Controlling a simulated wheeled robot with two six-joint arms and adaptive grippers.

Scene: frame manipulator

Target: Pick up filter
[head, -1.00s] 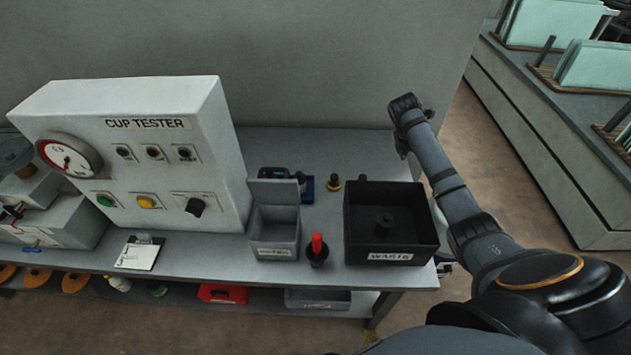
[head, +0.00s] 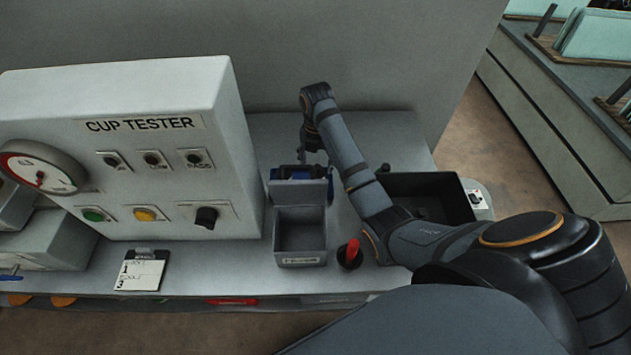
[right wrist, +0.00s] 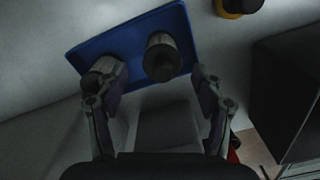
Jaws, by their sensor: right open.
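Two dark grey cylindrical pieces stand on a blue tray (right wrist: 112,48) in the right wrist view. The right cylinder (right wrist: 162,60) shows clearly between my fingers. The left cylinder (right wrist: 103,68) is partly hidden by the left finger. I cannot tell which of them is the filter. My right gripper (right wrist: 158,76) is open and empty, its fingers spread on either side of the right cylinder. In the head view, my right gripper (head: 308,150) points down near the blue tray (head: 281,173), which the grey box's raised lid partly hides. My left gripper is not in view.
A grey open box (head: 300,262) stands in front of the tray, beside a red-handled item (head: 349,252). A black bin (head: 466,206) is to the right, partly behind my arm. The white cup tester (head: 150,160) stands left. A clipboard (head: 140,272) lies in front of it.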

